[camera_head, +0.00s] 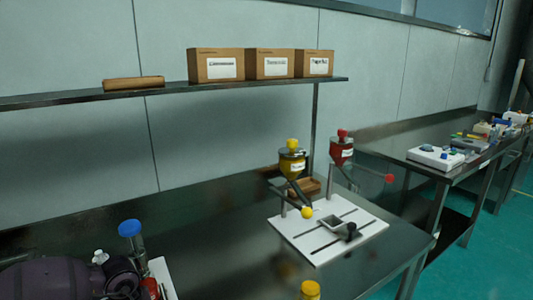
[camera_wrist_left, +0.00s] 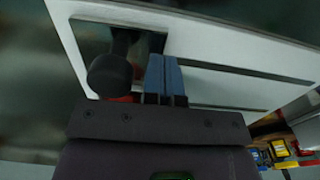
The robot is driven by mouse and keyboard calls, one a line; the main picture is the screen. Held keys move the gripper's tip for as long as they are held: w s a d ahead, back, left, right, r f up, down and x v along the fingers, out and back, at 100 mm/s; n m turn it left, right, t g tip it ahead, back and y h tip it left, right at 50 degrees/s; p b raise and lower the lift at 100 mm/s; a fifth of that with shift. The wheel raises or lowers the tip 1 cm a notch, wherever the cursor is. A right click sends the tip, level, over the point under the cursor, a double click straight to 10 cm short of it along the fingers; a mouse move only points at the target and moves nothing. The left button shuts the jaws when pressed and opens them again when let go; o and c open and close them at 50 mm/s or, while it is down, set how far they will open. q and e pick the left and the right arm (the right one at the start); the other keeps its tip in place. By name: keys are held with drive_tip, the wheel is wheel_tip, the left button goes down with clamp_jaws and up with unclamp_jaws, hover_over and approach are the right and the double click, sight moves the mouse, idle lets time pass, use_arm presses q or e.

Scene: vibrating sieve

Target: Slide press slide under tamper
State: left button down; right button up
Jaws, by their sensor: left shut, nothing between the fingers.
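My left gripper (camera_wrist_left: 164,78) is shut in the wrist view, its blue fingers together and empty. A round black knob (camera_wrist_left: 110,75) is just left of the fingers. Beyond it is a white plate (camera_wrist_left: 225,50) with dark slots and a metal piece; I cannot tell whether the fingers touch the knob. In the head view my dark left arm (camera_head: 65,280) fills the lower left, and its fingertips are not clear. A blue-topped upright (camera_head: 130,228), possibly the tamper, stands behind it at a white plate edge (camera_head: 160,272). My right gripper is not in view.
The middle of the table is clear.

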use_arm(q)
drive_tip(key=shift+s+a, duration=0.15)
drive_tip(key=shift+a, duration=0.05)
wheel_tip(320, 180, up, 9)
drive_tip(key=p, duration=0.3)
drive_tip(key=shift+p, duration=0.4)
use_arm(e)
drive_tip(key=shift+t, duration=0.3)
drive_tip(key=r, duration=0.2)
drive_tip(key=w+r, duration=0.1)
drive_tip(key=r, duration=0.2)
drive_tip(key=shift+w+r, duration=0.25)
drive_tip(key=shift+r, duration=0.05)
